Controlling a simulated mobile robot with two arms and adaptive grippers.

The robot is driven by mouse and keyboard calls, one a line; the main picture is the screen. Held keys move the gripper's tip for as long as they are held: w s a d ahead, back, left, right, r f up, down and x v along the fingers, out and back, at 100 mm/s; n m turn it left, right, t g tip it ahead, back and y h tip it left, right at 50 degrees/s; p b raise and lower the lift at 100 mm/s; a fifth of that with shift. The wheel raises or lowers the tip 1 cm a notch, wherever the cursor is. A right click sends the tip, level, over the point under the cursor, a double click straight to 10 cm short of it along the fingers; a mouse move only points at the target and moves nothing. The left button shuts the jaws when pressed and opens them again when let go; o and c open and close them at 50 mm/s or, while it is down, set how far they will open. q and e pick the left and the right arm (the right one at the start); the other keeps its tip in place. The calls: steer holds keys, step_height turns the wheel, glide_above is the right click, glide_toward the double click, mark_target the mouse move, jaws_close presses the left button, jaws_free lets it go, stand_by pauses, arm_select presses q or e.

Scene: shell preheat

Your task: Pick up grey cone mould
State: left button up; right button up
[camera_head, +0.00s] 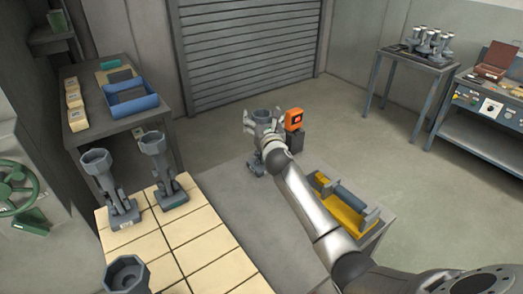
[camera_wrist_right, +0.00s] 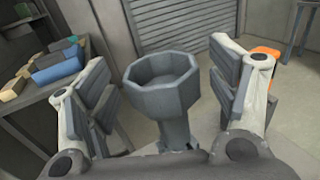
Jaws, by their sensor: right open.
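A grey mould (camera_head: 262,116) with a wide octagonal cup on top stands upright at the far end of the grey table. In the right wrist view the cup of this mould (camera_wrist_right: 163,80) is between my open right fingers, with a visible gap on each side. My right gripper (camera_head: 262,128) is at the mould in the head view and partly hides it. Similar grey moulds stand on the cream tiles: one at the left (camera_head: 108,185), one beside it (camera_head: 161,170) and one at the near edge (camera_head: 127,274). My left gripper does not show.
An orange device (camera_head: 294,119) stands on a dark block just right of the mould. A yellow tray (camera_head: 345,208) lies at the table's right edge. A blue bin (camera_head: 131,97) is on the left side table. The grey tabletop (camera_head: 232,199) is mostly clear.

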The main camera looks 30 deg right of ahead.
steer(key=shift+x, duration=0.8)
steer(key=shift+c, duration=0.2)
steer(key=c, duration=1.7)
steer(key=shift+r, duration=0.15)
jaws_close()
